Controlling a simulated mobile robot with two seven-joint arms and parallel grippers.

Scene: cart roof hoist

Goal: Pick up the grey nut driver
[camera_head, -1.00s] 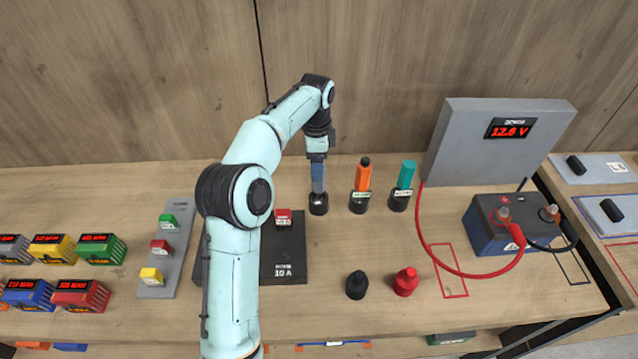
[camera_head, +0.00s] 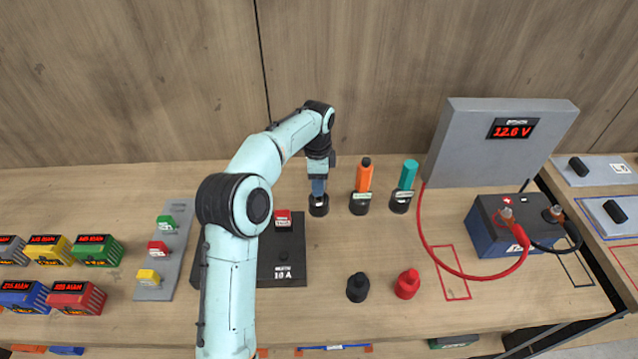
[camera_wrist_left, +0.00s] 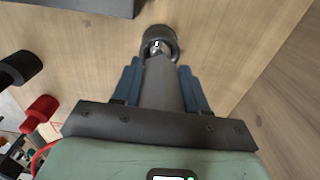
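The grey nut driver (camera_wrist_left: 163,85) stands upright in a black round holder (camera_wrist_left: 159,40) in the left wrist view. In the head view, my gripper hides most of the driver, and the holder (camera_head: 318,206) shows below. My left gripper (camera_head: 318,188) points down over the holder. Its two blue fingers (camera_wrist_left: 160,66) lie on either side of the grey handle in the left wrist view. They look open, with narrow gaps beside the handle at the tips. My right gripper is not in view.
An orange driver (camera_head: 363,178) and a teal driver (camera_head: 407,176) stand in holders just to the right. A black cap (camera_head: 357,288) and a red cap (camera_head: 407,284) are in front. A dark 10 A plate (camera_head: 290,245) lies beside my arm.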

